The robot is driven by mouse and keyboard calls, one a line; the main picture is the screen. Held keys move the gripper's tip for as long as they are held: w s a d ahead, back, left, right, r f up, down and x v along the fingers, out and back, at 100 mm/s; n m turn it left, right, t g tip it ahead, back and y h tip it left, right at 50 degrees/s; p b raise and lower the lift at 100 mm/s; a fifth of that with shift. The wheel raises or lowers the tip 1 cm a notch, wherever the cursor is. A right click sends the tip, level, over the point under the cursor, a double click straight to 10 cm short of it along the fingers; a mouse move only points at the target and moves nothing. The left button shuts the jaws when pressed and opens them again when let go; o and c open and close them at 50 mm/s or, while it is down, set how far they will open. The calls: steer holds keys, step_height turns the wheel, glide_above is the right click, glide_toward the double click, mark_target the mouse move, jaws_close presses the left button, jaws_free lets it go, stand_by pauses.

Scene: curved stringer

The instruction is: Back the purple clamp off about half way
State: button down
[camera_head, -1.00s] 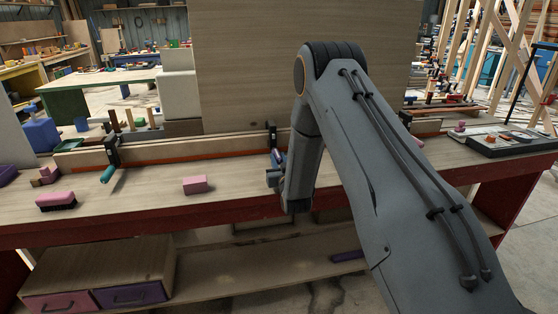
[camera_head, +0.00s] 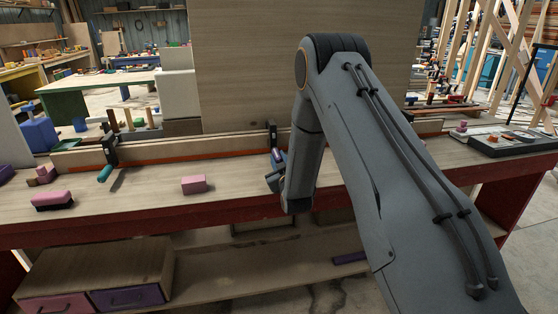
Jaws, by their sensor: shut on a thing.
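The purple clamp shows as a dark upright bar (camera_head: 272,134) with a purple handle (camera_head: 277,155), on the curved wooden strip (camera_head: 200,151) with its red-brown lower edge. My gripper (camera_head: 275,172) is at the handle, low in front of the strip, and is shut on it. My arm hides part of the gripper and the strip to the right, and the fingertips are too small to see clearly. A second clamp (camera_head: 110,150) with a teal handle (camera_head: 105,173) sits on the strip further left.
A pink block (camera_head: 193,184) lies on the bench (camera_head: 150,200) left of my gripper. A pink-topped brush (camera_head: 52,199) lies further left. A tall wooden panel (camera_head: 245,60) stands behind the strip. The bench front between the blocks is clear.

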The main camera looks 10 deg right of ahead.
steer(key=c, duration=1.5)
jaws_free()
steer(key=shift+s+b, duration=0.75)
steer(key=shift+s, duration=3.2)
